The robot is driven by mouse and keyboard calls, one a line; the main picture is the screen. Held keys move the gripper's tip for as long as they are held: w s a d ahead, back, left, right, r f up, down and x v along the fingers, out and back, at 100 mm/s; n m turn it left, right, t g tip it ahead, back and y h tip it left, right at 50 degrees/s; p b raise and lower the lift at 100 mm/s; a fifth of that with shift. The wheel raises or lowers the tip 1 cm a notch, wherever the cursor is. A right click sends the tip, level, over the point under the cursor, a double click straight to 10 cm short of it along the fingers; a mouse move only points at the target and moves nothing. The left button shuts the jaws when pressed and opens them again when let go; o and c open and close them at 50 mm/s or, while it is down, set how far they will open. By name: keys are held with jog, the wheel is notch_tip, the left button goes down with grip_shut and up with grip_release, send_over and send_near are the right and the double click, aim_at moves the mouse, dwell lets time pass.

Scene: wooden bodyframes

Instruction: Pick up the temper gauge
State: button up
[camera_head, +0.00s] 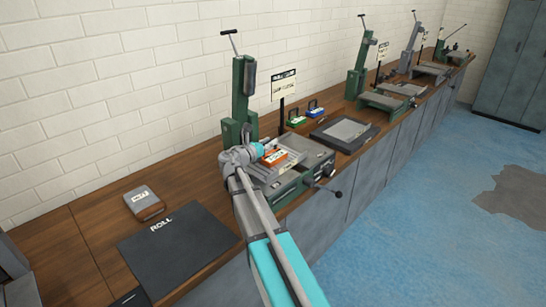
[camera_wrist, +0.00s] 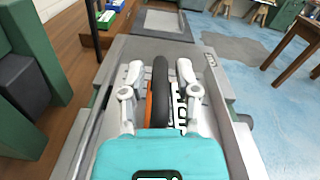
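An orange block with a white label (camera_head: 273,157) sits on the grey plate of the nearest green press. I take it for the temper gauge, but its label is not readable. In the wrist view a black curved handle (camera_wrist: 160,88) stands above its orange and white body (camera_wrist: 177,108). My gripper (camera_head: 258,150) is over it. In the wrist view my gripper (camera_wrist: 159,72) has one finger on each side of the black handle, with narrow gaps showing. The fingers hide part of the block.
The green press column (camera_head: 240,95) rises behind my gripper. Green (camera_head: 297,120) and blue (camera_head: 316,108) boxes with handles stand farther along the bench. A grey case (camera_head: 145,203) and black ROLL mat (camera_head: 178,248) lie at the left. A lever knob (camera_head: 338,194) juts out in front.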

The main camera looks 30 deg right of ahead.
grip_shut()
jog(key=shift+r, duration=0.2)
notch_tip(320, 180, up, 2)
jog(key=p, duration=0.2)
jog(key=shift+r+p, duration=0.1)
jog(key=shift+p, duration=0.2)
jog(key=s+a+r+p, duration=0.8)
jog(key=s+r+p, duration=0.2)
jog(key=s, duration=0.1)
jog(key=shift+s+r, duration=0.2)
jog(key=shift+s, duration=0.1)
jog(key=shift+d, duration=0.1)
dwell(0.4)
